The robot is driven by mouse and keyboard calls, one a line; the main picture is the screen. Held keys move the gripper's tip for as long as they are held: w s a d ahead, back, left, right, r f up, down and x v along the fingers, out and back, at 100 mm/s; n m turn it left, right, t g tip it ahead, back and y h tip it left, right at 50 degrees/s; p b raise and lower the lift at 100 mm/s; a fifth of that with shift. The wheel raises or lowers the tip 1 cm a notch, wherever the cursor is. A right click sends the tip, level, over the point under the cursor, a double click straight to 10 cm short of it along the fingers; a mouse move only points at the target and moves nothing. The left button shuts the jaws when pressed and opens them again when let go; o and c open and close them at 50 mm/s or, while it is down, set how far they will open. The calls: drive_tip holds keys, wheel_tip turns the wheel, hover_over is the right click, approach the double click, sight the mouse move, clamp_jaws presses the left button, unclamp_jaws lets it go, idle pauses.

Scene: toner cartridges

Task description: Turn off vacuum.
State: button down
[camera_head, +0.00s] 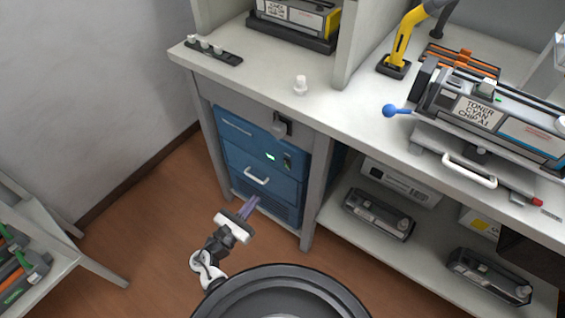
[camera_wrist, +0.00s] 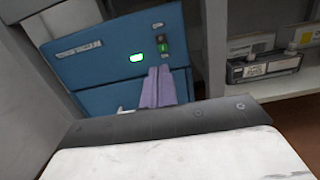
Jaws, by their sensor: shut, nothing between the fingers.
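The vacuum is a blue cabinet unit (camera_head: 234,133) under the bench, with a white drawer-like handle on its front. Its green indicator (camera_head: 270,156) is lit, and a small dark switch (camera_head: 287,161) sits to the right of it. In the wrist view the blue unit (camera_wrist: 90,72) fills the middle, with the lit green indicator (camera_wrist: 136,57) and the switch (camera_wrist: 162,44) showing some green. My gripper (camera_head: 254,200) has purple fingers, shut and empty, in front of the unit's lower part. In the wrist view the fingers (camera_wrist: 158,82) appear just below the switch; contact cannot be told.
The bench leg (camera_head: 306,195) stands right of the unit. A lower shelf (camera_head: 340,215) with toner cartridges (camera_head: 379,214) lies further right. A white table (camera_head: 60,255) stands at the left. The floor (camera_head: 150,215) between is clear.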

sight(285, 162)
idle(0.3)
drive_tip(key=p+x, duration=0.1)
drive_tip(key=x, duration=1.3)
drive_tip(key=shift+p, duration=0.3)
